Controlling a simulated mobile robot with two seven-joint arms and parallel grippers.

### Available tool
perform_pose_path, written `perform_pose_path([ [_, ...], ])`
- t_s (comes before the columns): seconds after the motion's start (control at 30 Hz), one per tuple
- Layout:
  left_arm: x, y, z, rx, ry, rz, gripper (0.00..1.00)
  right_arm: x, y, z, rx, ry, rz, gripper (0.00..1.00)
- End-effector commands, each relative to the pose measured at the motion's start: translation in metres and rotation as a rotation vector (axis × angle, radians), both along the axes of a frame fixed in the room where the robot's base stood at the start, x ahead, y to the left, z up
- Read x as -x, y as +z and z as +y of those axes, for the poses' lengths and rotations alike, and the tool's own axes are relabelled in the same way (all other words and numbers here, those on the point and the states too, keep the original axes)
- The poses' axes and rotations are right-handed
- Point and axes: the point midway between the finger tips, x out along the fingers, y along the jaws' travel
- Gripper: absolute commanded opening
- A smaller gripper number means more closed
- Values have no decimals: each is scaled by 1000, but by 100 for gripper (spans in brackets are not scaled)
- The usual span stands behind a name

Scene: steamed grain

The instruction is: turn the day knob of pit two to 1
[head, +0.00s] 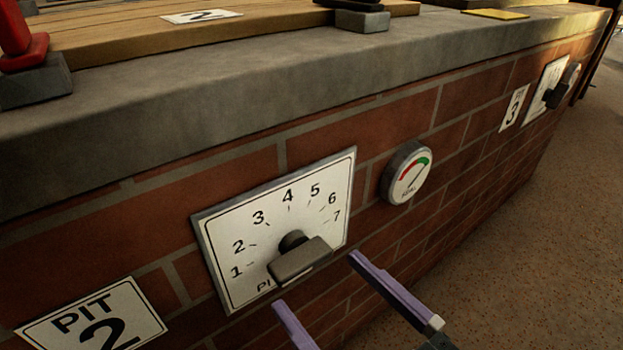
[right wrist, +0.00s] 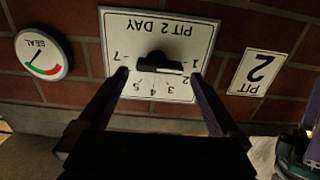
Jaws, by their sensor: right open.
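The day knob (head: 300,260) of pit two is a grey bar handle on a short shaft. It sits on a white dial plate (head: 222,222) marked 1 to 7, fixed to the brick wall. In the right wrist view the plate appears upside down, and the knob's bar (right wrist: 160,68) lies roughly level across it. I cannot tell which number the knob points to. My right gripper (head: 318,281) is open, its two purple fingers in front of the plate. In the right wrist view the fingertips (right wrist: 160,76) stand either side of the bar, apart from it.
A round gauge (head: 408,173) is on the wall right of the dial. A PIT 2 sign (head: 95,320) is at lower left. Another dial (head: 548,90) and a 3 sign (head: 513,108) are farther right. A stone ledge (head: 230,100) juts out above the dial. Floor is open at right.

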Motion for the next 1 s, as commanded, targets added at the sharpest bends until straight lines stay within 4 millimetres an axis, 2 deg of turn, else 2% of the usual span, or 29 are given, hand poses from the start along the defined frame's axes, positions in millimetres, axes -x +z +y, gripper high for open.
perform_pose_path([
  [0.03,0,9,0,0,-1,0,100,10,3,-7,4,0,5,100],
  [0.1,0,14,0,-2,-2,0,100,22,3,-16,3,-1,4,100],
  [0.33,0,21,2,-7,-5,0,100,47,1,-34,2,0,1,100],
  [0.87,0,21,3,-10,-7,0,100,51,1,-37,1,0,-1,100],
  [0.97,0,33,2,-10,-6,1,100,48,12,-37,8,-8,9,100],
  [1.0,0,43,2,-10,-6,2,100,46,22,-37,15,-17,21,100],
])
